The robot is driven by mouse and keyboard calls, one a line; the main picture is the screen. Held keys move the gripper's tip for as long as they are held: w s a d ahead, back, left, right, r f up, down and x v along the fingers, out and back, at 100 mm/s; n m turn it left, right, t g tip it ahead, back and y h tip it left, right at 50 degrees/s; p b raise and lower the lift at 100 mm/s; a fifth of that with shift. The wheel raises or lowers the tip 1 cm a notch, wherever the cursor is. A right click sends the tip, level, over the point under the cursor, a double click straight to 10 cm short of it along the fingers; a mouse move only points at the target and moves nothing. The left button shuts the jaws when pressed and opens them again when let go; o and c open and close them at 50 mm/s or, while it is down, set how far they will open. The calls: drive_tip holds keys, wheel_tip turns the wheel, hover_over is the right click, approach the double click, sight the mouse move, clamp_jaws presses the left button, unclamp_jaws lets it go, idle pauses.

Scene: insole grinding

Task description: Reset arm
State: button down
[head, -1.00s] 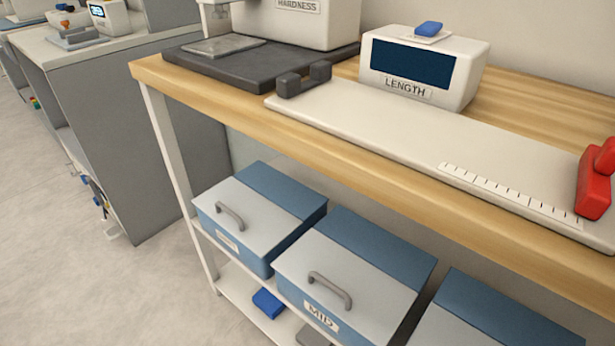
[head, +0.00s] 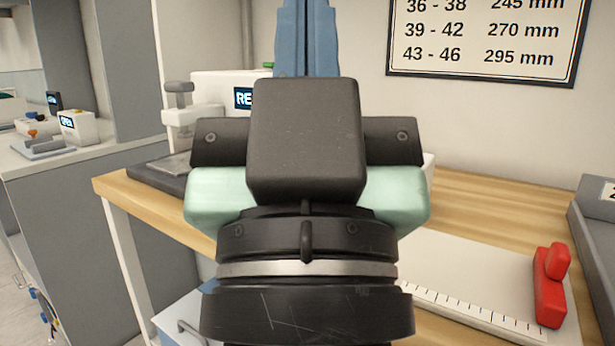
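My gripper (head: 306,30) stands in the middle of the head view, seen from behind, with its black wrist below. It has a dark block and pale green sides. Two blue fingers rise side by side with only a thin seam between them, so it looks shut. Their tips are cut off by the top edge, and I see nothing held in the visible part. The gripper appears in front of the wooden bench (head: 475,200) and hides its middle.
A long white measuring board (head: 470,262) with a red slider (head: 550,285) lies on the bench. A white machine with a lit display (head: 215,92) stands behind left. A size chart (head: 485,40) hangs on the wall. A grey unit (head: 597,225) is at the right edge.

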wheel_tip(320, 180, up, 38)
drive_tip(key=p, duration=3.8)
drive_tip(key=shift+r, duration=0.2)
drive_tip(key=shift+s, duration=0.1)
